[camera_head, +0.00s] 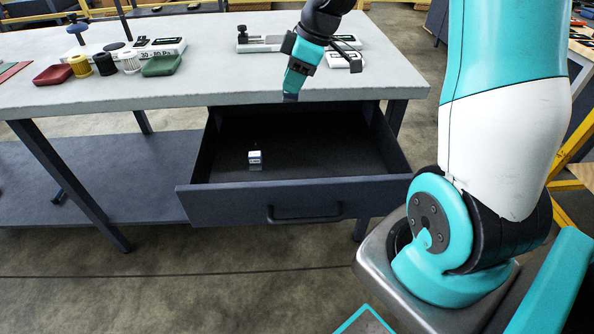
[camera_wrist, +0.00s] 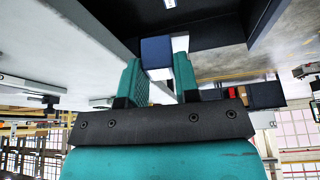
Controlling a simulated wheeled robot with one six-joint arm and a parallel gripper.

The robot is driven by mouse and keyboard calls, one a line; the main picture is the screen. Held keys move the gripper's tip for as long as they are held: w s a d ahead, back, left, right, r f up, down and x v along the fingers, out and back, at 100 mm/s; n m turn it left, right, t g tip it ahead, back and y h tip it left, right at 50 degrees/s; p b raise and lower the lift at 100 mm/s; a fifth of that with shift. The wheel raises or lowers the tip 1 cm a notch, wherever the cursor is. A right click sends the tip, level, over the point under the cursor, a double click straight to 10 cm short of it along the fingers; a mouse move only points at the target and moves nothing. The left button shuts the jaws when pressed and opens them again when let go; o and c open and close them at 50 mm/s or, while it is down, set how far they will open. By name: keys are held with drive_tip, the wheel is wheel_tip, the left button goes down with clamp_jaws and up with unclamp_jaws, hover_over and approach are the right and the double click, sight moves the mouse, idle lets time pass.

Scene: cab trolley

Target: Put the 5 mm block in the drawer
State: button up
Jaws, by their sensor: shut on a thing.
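My gripper (camera_head: 292,88) is shut on a small block in front of the table's front edge, above the back of the open drawer. In the wrist view the held block (camera_wrist: 157,52) shows a dark blue face and a white face between the two teal fingers; I can read no size on it. In the head view only a dark bit of it shows at the fingertips. The drawer (camera_head: 270,205) is pulled out under the tabletop. A small white block (camera_head: 255,157) with dark marking lies inside it, left of the middle; its label is too small to read.
The grey tabletop (camera_head: 200,92) carries a red tray (camera_head: 53,75), a green tray (camera_head: 161,66), several small weights or knobs, and instruments at the back. A lower shelf (camera_head: 110,178) is at left. The right of the drawer floor is clear.

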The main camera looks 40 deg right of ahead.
sight(293, 161)
drive_tip(key=shift+s+d+r+n, duration=0.1)
drive_tip(key=shift+s+d+n, duration=0.2)
drive_tip(key=shift+d+n, duration=0.15)
drive_tip(key=shift+n, duration=0.35)
drive_tip(key=f+b, duration=0.1)
drive_tip(key=f, duration=0.5)
drive_tip(key=f+b, duration=0.1)
drive_tip(key=f, duration=0.6)
drive_tip(key=f+b, duration=0.1)
drive_tip(key=f, duration=0.5)
drive_tip(key=shift+s+f, duration=0.15)
drive_tip(key=shift+s, duration=0.1)
